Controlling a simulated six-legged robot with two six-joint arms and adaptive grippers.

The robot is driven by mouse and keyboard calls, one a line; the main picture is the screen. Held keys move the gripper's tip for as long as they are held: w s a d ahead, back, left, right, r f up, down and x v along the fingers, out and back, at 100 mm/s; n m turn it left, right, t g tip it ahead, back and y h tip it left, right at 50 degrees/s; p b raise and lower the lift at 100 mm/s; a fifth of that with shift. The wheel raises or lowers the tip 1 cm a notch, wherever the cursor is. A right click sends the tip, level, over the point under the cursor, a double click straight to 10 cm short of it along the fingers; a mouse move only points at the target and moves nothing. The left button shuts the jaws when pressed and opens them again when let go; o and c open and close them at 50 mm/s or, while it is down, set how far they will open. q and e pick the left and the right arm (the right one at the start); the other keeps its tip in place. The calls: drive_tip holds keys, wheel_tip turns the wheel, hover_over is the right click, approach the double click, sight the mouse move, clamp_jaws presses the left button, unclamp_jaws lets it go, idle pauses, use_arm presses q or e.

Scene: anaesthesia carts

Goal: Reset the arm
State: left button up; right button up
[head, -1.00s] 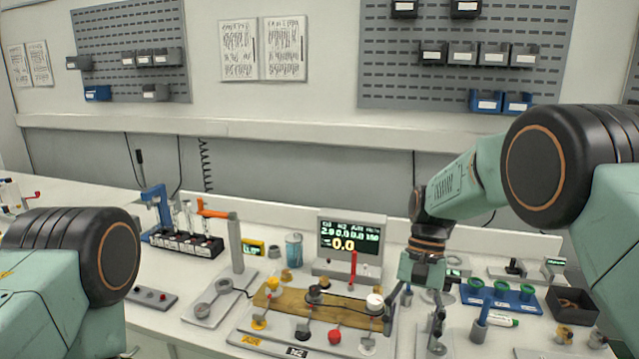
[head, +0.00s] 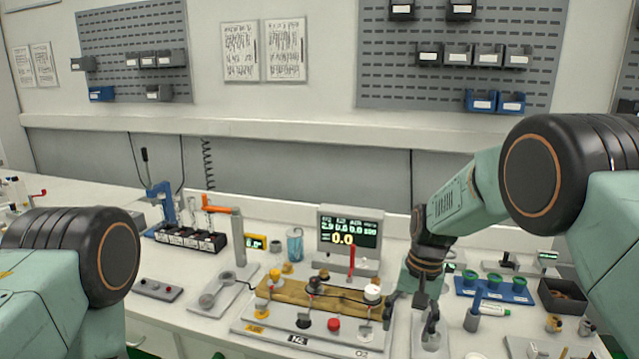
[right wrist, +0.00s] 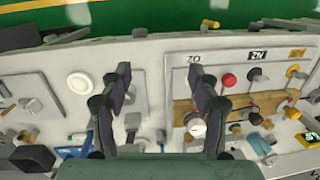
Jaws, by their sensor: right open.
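My right arm comes in from the right in the head view. Its gripper (head: 411,322) points down with its fingers apart and nothing between them. It hangs by the right end of the gas panel (head: 262,327), close to the white knob (head: 372,292); I cannot tell whether it touches anything. In the right wrist view the open fingers (right wrist: 159,85) stand on either side of a bare stretch of bench, with the panel's wooden block (right wrist: 240,108) to the right. My left arm's dark joint (head: 108,257) shows at the left edge; its gripper is out of view.
A lit display (head: 349,231) stands behind the panel. A vial rack (head: 186,238) and a grey stand with an orange handle (head: 238,240) are to the left. A blue tray with green cups (head: 497,289) and a dark bin (head: 562,296) lie at the right.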

drive_tip(key=s+d+f+n+t+h+b, duration=0.1)
drive_tip(key=s+d+f+t+b, duration=0.15)
drive_tip(key=s+f, duration=0.55)
drive_tip(key=s+d+f+n+t+b, duration=0.1)
drive_tip(key=s+d+f+b, duration=0.25)
drive_tip(key=f, duration=0.95)
drive_tip(key=s+f+g+b, duration=0.1)
drive_tip(key=s+f+b, duration=0.4)
drive_tip(key=s, duration=0.9)
drive_tip(key=s+f+n+g+b, duration=0.1)
drive_tip(key=s+f+b, duration=0.4)
drive_tip(key=s, duration=0.9)
wheel_tip(320, 180, down, 3)
drive_tip(key=shift+s+a+r+n+g, duration=0.2)
drive_tip(key=shift+s+a+n+g, duration=0.15)
drive_tip(key=shift+g, duration=0.1)
drive_tip(key=shift+c, duration=0.2)
